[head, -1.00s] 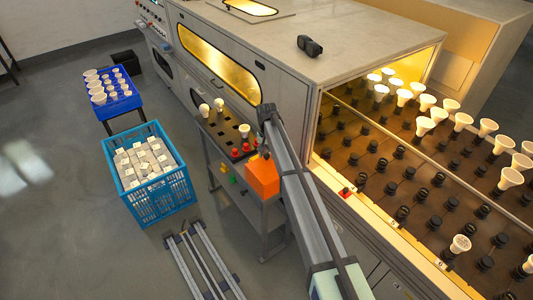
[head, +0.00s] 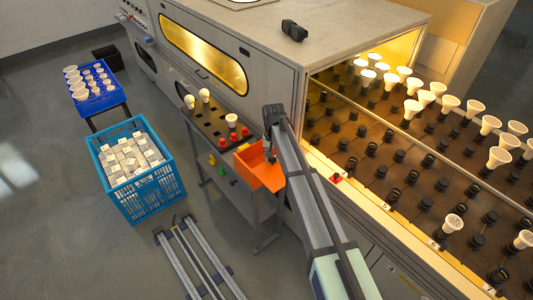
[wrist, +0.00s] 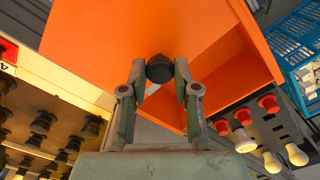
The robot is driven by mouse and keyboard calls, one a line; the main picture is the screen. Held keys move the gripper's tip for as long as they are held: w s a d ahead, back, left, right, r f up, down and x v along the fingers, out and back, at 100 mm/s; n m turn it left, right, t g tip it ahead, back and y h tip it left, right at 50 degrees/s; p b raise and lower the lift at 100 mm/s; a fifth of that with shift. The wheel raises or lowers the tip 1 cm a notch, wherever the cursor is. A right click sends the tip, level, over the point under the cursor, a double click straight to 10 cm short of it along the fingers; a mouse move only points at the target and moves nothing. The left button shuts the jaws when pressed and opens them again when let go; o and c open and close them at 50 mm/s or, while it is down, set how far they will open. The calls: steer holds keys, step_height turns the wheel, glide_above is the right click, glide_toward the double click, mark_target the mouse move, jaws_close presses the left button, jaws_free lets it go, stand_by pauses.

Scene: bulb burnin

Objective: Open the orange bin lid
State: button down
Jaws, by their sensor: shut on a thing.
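The orange bin (head: 262,176) stands at the right end of the bench beside the oven; its top now shows an opening with the inside in view. In the wrist view, the orange lid (wrist: 120,45) fills the upper middle as a broad flat panel, with a dark round knob (wrist: 159,69). My gripper (wrist: 159,78) is shut on this knob, one finger at each side. The bin's orange inside (wrist: 232,95) shows to the right of the lid. In the head view my gripper (head: 270,155) is at the bin's opening, and my arm hides the bin's right side.
A bench panel (head: 213,124) with red buttons (head: 233,137) and a few bulbs lies left of the bin. The lit bulb rack (head: 400,150) is to the right. A blue crate (head: 145,195) of boxes and a blue bulb tray (head: 97,100) stand on the left.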

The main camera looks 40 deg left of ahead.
steer(key=shift+a, duration=0.1)
steer(key=c, duration=0.9)
jaws_free()
steer(key=shift+o, duration=0.2)
step_height(320, 180, up, 12)
